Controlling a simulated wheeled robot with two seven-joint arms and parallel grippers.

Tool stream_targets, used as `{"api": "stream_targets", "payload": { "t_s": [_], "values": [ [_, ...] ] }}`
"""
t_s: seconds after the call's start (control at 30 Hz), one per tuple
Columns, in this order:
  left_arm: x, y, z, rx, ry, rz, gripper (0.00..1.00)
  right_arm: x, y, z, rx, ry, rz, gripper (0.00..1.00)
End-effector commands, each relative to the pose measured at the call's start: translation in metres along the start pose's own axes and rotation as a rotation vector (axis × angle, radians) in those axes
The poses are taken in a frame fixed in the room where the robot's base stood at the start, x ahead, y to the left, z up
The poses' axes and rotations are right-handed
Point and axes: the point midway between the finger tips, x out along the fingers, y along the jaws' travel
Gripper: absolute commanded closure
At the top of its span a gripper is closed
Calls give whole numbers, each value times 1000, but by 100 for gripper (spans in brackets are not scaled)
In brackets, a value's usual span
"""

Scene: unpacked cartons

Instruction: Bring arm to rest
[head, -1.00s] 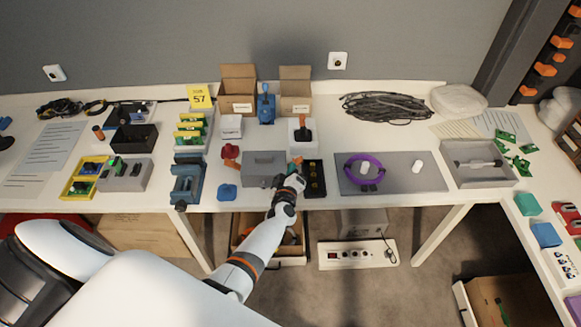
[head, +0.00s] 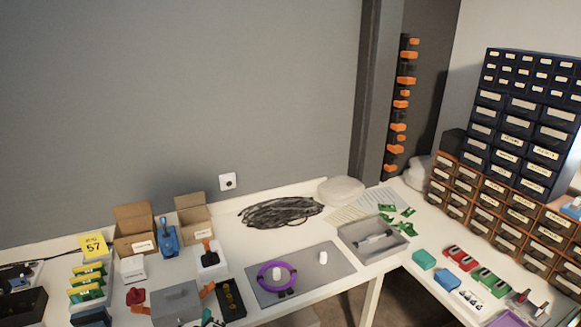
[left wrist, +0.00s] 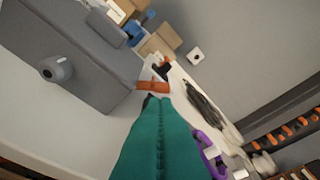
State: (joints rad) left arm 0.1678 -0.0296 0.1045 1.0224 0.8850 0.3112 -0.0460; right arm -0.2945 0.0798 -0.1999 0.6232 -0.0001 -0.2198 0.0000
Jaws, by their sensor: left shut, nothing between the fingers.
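My left gripper (head: 207,316) barely shows at the bottom edge of the head view, as a teal tip beside the grey box (head: 176,304). In the left wrist view its teal fingers (left wrist: 156,105) are shut together with nothing between them. The grey box, with a round knob, fills the left of that view (left wrist: 75,65). An orange piece at the box's side (left wrist: 152,86) shows just beyond the fingertips; I cannot tell if they touch it. The rest of my left arm is out of the head view. My right gripper is not in view.
The black tray (head: 231,298) stands right of the grey box. The grey mat (head: 320,265) with a purple cable ring (head: 277,275) lies farther right. Cartons (head: 133,228) stand behind. Drawer cabinets (head: 525,125) fill the right side.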

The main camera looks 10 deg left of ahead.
Motion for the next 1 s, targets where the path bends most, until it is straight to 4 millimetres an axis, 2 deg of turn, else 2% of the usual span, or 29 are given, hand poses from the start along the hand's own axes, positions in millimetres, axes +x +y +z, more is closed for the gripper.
{"api": "stream_targets", "payload": {
  "t_s": [0.17,0.2,0.27,0.4,0.5,0.63,0.7,0.8,0.9,1.0],
  "values": [
    [-42,63,-74,201,209,29,100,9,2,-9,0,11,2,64],
    [-57,82,-94,260,275,37,100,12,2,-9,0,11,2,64],
    [-81,111,-121,347,372,48,100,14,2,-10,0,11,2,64],
    [-147,179,-175,536,598,74,100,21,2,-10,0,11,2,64],
    [-199,228,-203,664,758,94,100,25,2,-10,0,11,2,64],
    [-274,290,-227,823,965,118,100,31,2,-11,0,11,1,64],
    [-314,321,-233,903,1072,131,100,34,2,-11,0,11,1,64],
    [-364,357,-235,1002,1201,143,100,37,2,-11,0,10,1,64],
    [-401,382,-233,1074,1297,151,100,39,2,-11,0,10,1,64],
    [-424,396,-230,1117,1353,155,100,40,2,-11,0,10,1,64]
  ]
}}
